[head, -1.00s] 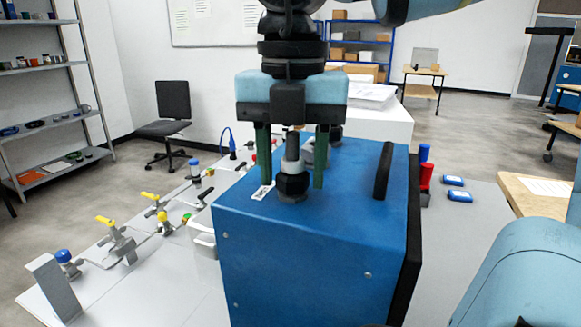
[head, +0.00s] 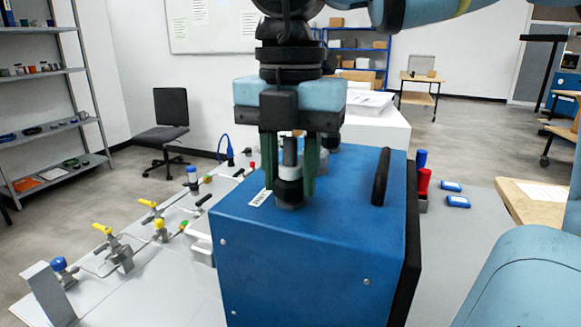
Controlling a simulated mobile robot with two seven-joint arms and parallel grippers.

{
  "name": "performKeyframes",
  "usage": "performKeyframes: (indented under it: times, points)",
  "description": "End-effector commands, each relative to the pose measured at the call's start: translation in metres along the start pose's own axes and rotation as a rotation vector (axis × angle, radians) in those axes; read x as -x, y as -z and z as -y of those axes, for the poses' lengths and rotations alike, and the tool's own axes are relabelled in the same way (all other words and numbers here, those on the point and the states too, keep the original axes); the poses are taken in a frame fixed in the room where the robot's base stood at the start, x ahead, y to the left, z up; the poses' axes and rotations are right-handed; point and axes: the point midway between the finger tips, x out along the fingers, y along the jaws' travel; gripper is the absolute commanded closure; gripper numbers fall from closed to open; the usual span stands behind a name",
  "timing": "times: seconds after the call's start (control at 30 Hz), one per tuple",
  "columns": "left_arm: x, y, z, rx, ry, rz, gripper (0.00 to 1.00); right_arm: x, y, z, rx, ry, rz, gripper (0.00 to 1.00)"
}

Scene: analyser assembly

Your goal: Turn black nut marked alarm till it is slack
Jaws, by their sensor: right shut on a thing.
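The black nut (head: 289,190) sits on a grey fitting on top of the blue analyser box (head: 325,215), near its left side. A white label (head: 259,197) lies beside it on the box top; its print is too small to read. My right gripper (head: 289,188) points straight down from above. Its two green fingers are closed in on either side of the black nut and hold it. A grey stem rises from the nut between the fingers. My left gripper is not in view.
A black handle (head: 381,176) stands on the box top to the right. Valves with yellow handles (head: 103,229) and tubing cover the grey bench at left.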

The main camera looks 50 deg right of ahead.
Motion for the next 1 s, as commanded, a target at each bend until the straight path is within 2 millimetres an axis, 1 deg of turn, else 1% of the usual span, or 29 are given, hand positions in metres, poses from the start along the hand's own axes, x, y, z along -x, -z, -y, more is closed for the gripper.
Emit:
performKeyframes:
  times: [0.3, 0.53, 0.57, 0.6, 0.67, 0.9, 1.0]
  points:
    - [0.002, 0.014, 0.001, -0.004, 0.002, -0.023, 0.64, 0.001, 0.0, 0.0, 0.423, -0.002, -0.002, 0.95]
    - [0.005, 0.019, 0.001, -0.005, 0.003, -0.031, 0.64, 0.001, 0.001, 0.0, 0.732, -0.001, -0.002, 0.95]
    - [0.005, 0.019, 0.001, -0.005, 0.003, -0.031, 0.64, 0.0, 0.0, 0.0, 0.753, -0.001, -0.001, 0.67]
    - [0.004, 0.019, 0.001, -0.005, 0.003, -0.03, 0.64, 0.0, 0.0, 0.0, 0.745, 0.0, 0.0, 0.61]
    - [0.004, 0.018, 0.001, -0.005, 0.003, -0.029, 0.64, 0.0, 0.0, 0.0, 0.742, 0.0, 0.0, 0.54]
    - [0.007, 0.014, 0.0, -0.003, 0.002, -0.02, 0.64, 0.0, 0.0, 0.0, 0.739, 0.0, 0.0, 0.54]
    - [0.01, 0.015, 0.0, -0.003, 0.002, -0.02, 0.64, 0.005, 0.0, 0.0, 0.738, 0.0, 0.001, 0.54]
